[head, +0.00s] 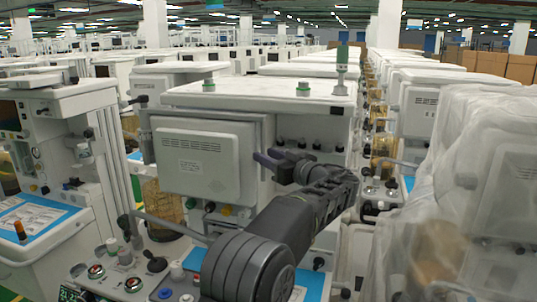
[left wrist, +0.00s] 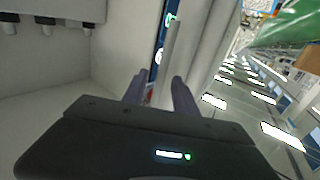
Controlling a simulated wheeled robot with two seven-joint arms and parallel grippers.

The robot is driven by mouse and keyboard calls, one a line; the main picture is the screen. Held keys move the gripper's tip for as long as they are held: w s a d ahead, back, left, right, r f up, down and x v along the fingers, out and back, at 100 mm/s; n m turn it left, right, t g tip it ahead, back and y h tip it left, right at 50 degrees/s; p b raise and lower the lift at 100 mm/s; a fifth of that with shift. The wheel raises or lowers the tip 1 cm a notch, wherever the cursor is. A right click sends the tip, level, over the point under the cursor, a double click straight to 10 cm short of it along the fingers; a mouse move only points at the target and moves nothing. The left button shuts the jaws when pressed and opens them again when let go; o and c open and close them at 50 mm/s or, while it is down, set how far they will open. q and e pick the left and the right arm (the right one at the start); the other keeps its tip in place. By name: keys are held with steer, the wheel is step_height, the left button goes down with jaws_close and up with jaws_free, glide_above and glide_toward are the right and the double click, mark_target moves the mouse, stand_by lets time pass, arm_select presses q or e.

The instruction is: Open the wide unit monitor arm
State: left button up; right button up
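The wide unit (head: 265,93) is a white cart in the middle of the head view. Its flat light-grey monitor (head: 195,160) sits against the front of the cart, and the arm that bears it is hidden behind it. My left gripper (head: 262,157) is at the right edge of the monitor, fingers pointing left. In the left wrist view my left gripper (left wrist: 160,88) has its two dark fingers apart, with a pale panel edge (left wrist: 169,55) in line with the gap. I cannot tell whether the fingers touch it. My right gripper is in neither view.
Another cart (head: 60,120) stands on the left with a blue-topped work surface. A plastic-wrapped unit (head: 470,200) stands close on the right. Knobs and gauges (head: 125,265) cover the ledge below the monitor. Black connectors (head: 300,143) line the cart front behind my gripper.

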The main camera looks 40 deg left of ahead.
arm_select(q)
steer(key=shift+c, duration=0.2)
jaws_close()
stand_by(1.1)
